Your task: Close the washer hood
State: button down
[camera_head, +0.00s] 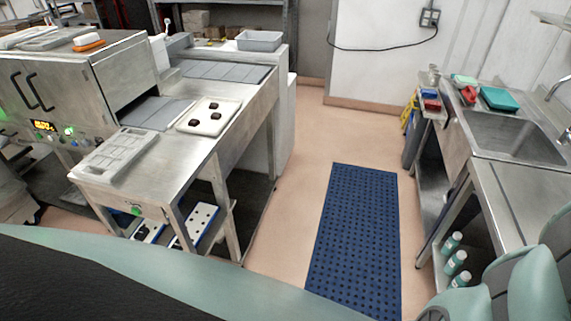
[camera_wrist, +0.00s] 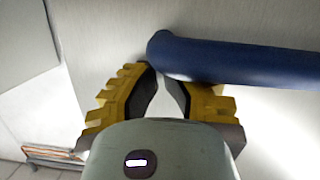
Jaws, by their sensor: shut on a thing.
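In the wrist view, a thick dark blue bar handle (camera_wrist: 250,62) runs across pale grey sheet metal (camera_wrist: 105,28), which seems to be part of the washer hood. The bar's rounded left end shows just past my fingertips. My gripper (camera_wrist: 167,82), with yellow fingers and dark pads, is shut on the bar near that end. The exact contact is partly hidden behind the fingers. The hood's full outline and its angle cannot be told. Neither the hood nor my gripper shows in the head view.
A steel conveyor bench (camera_head: 245,93) with moulds and a white tray (camera_head: 208,116) stands at left. A sink counter (camera_head: 525,190) with bottles below runs along the right. Between them lies a blue perforated mat (camera_head: 355,235) on open floor.

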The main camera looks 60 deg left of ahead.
notch_tip(320, 180, down, 21)
jog(key=b, duration=1.3)
jog(key=shift+r, duration=0.2)
